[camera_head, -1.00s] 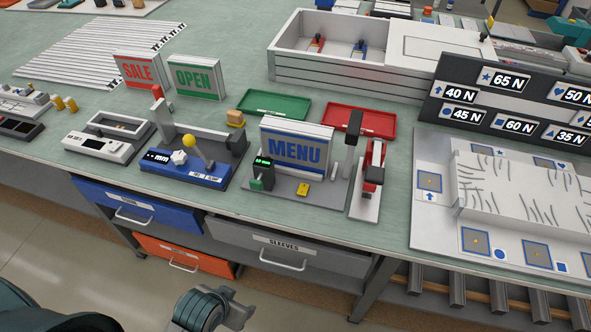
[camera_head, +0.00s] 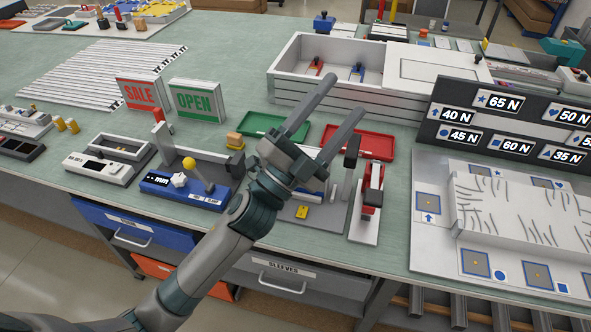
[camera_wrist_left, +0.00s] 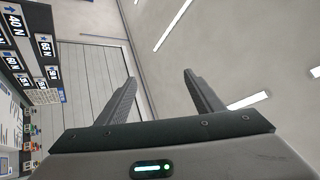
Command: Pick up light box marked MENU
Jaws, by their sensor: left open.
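My left gripper (camera_head: 343,98) has come in from the lower left, its two fingers apart and pointing up and away over the bench. It also shows in the left wrist view (camera_wrist_left: 159,78), with nothing between the fingers. In the head view the gripper and wrist cover the place of the light box marked MENU, so its lettering cannot be read now. The grey stand base (camera_head: 318,222) that it stood on shows below the gripper, with a small yellow block (camera_head: 302,212) on it. My right gripper is out of view.
Two other light boxes, SALE (camera_head: 139,94) and OPEN (camera_head: 195,98), stand at the left. A blue-based gauge (camera_head: 200,196), a red tool (camera_head: 370,197), a green tray (camera_head: 268,126) and a red tray (camera_head: 385,142) surround the gripper. A white crate (camera_head: 330,90) stands behind.

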